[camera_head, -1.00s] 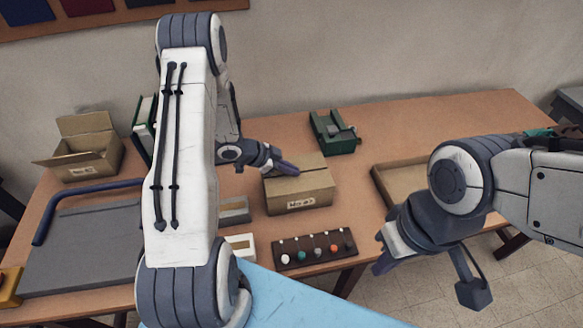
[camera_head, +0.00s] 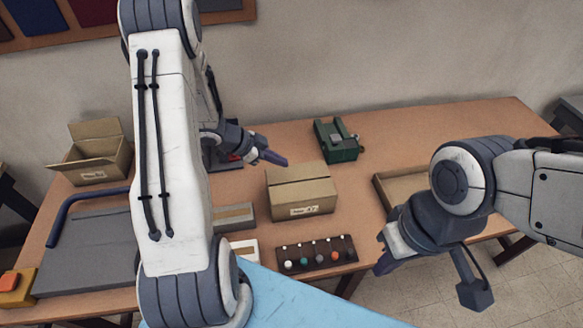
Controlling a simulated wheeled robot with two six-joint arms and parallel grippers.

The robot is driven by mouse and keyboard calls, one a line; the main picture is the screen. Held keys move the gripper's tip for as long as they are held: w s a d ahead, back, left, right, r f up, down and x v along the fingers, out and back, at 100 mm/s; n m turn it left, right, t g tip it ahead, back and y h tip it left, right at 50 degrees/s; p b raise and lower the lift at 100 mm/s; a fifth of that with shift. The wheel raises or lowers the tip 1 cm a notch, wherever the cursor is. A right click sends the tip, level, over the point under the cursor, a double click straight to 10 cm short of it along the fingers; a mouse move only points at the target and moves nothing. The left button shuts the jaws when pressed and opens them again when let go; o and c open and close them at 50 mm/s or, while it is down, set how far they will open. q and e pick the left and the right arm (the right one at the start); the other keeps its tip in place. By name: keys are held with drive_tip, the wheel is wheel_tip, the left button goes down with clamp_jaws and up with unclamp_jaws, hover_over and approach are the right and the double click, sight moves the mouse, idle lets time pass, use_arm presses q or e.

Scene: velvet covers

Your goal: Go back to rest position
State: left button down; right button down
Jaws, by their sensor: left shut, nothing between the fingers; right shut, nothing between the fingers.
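My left gripper (camera_head: 272,156) is shut and empty. It hovers behind and to the left of a closed cardboard box (camera_head: 301,192) on the table, apart from it. My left arm's white link stands tall across the left of the view and hides part of the table. My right gripper (camera_head: 384,264) is shut and empty. It hangs at the front edge of the table on the right, with its fingers pointing down and left.
On the table (camera_head: 410,120) are an open cardboard box (camera_head: 95,160), a grey board with a blue bar (camera_head: 95,245), a green device (camera_head: 336,140), a shallow tray (camera_head: 384,197) and a dark strip with coloured knobs (camera_head: 317,255). The back right is clear.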

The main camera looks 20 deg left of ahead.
use_arm(q)
drive_tip(key=shift+v, duration=1.7)
drive_tip(key=w+d+r+n+t+y+b, duration=0.2)
drive_tip(key=w+d+r+y+b, duration=0.15)
drive_tip(key=d+r+y, duration=0.4)
drive_tip(key=s+d+r+n+g, duration=0.1)
drive_tip(key=s+d+g, duration=0.2)
drive_tip(key=s+d, duration=0.4)
drive_tip(key=s+d+r+n+g+h+b, duration=0.1)
drive_tip(key=s+d+g, duration=0.3)
drive_tip(key=s, duration=1.8)
drive_tip(key=d, duration=0.4)
drive_tip(key=shift+g, duration=0.3)
